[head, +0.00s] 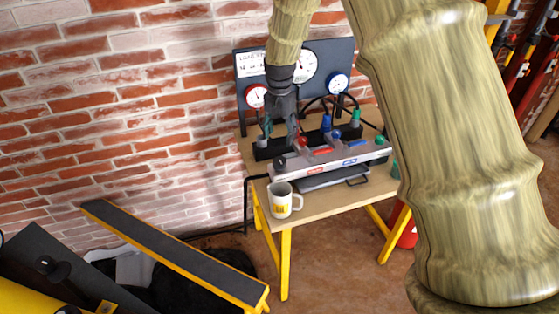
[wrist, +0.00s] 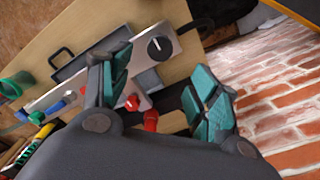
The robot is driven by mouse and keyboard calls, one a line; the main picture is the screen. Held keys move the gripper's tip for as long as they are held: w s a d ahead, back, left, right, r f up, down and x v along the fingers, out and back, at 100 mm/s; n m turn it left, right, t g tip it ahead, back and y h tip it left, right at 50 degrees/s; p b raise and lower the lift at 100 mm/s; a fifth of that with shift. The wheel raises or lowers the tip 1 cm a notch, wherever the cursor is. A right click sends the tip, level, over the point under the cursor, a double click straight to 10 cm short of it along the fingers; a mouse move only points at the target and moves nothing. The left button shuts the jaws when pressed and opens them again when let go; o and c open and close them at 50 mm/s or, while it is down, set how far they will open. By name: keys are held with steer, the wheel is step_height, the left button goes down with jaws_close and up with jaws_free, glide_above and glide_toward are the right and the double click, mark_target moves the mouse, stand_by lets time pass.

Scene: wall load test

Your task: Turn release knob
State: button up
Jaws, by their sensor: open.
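A metal panel (head: 325,165) stands on a wooden workbench and carries coloured handles. A black round knob (head: 281,162) sits at the panel's left end. In the wrist view the knob (wrist: 159,48) shows a white pointer mark and lies beyond the gap between my fingers. No label naming it as the release knob is readable. My gripper (head: 292,137) is just above and behind the panel's left part. In the wrist view my gripper (wrist: 160,78) has its two teal-padded fingers spread wide with nothing held. It appears apart from the knob. Red knobs (wrist: 150,120) show between the fingers.
Gauges (head: 305,65) are on a dark board behind the bench. A white mug (head: 281,200) stands at the bench's front left corner. Blue and green hose fittings (head: 327,122) stand behind the panel. A brick wall (head: 130,130) is behind, and a yellow-edged ramp (head: 175,250) is at lower left.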

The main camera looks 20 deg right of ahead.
mark_target(280, 160)
steer(key=shift+f+p, duration=1.2)
steer(key=shift+f, duration=4)
steer(key=c, duration=1)
